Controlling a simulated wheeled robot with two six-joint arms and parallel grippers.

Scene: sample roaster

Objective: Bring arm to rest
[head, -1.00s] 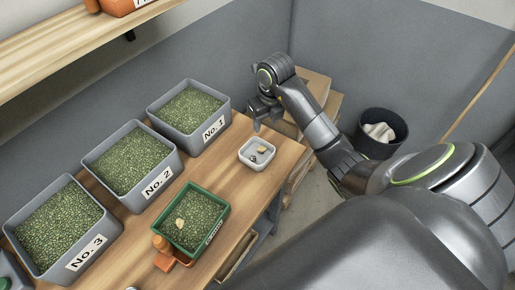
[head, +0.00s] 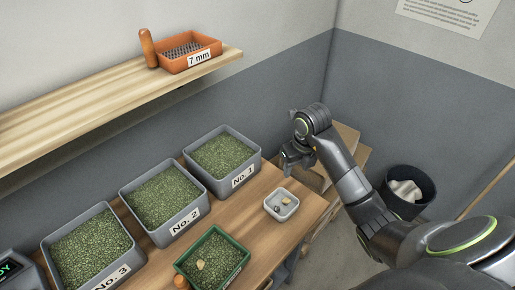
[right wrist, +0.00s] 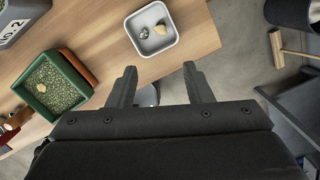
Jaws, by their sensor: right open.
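My right gripper (head: 291,160) is raised near the table's right end, beyond the small white dish. In the right wrist view its two fingers (right wrist: 158,76) stand apart with nothing between them, so it is open and empty. The white dish (head: 271,208) sits on the wooden table and holds a tan piece and a small shiny grey piece. It also shows in the right wrist view (right wrist: 134,45), ahead of the fingers and apart from them. My left gripper is not in view.
Grey bins No. 1 (head: 257,165), No. 2 (head: 186,228) and No. 3 (head: 109,280) and a green tray (head: 244,262) hold green beans. An orange 7 mm sieve (head: 207,63) stands on the wall shelf (head: 90,95). A dark bin (head: 428,188) stands on the floor at right.

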